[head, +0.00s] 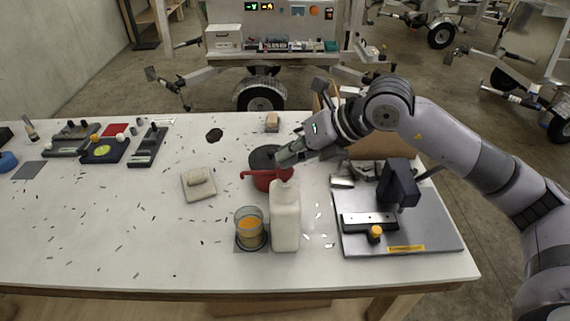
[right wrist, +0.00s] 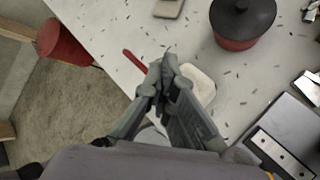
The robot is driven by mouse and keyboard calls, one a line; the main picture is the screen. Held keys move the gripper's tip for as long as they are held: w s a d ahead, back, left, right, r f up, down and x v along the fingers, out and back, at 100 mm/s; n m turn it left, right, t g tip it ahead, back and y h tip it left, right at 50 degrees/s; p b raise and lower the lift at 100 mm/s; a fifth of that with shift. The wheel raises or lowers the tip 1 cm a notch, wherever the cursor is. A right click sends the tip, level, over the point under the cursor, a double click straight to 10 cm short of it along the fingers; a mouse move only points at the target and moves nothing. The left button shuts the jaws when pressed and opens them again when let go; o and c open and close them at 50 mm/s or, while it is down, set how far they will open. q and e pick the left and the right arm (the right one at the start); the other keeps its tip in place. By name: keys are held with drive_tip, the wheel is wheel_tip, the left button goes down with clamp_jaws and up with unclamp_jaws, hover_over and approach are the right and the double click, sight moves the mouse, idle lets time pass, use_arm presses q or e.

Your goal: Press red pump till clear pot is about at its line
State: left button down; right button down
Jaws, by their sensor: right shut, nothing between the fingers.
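A white bottle (head: 285,218) stands upright near the table's front. Its red pump (head: 255,174) has a spout pointing left; the spout also shows in the right wrist view (right wrist: 134,59). The clear pot (head: 250,231) stands left of the bottle and holds orange-yellow contents; I cannot make out its line clearly. My right gripper (head: 284,158) is shut and empty, at the pump head. In the right wrist view its fingers (right wrist: 166,72) cover the pump head, so I cannot tell whether they touch it. My left gripper is not in view.
A red pot with a dark lid (head: 262,157) stands close behind the pump. A grey board (head: 425,235) with a black clamp-like fixture lies at right. A beige block on a pad (head: 198,185) lies at left. Dark scraps litter the white table (head: 130,240).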

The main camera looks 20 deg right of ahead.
drive_tip(key=shift+s+f, duration=0.1)
drive_tip(key=shift+f, duration=0.25)
drive_tip(key=shift+r, duration=0.1)
drive_tip(key=shift+r+p, duration=0.75)
drive_tip(key=shift+r, duration=0.75)
drive_tip(key=shift+r, duration=0.1)
wheel_tip(320, 180, up, 5)
drive_tip(key=p, duration=0.3)
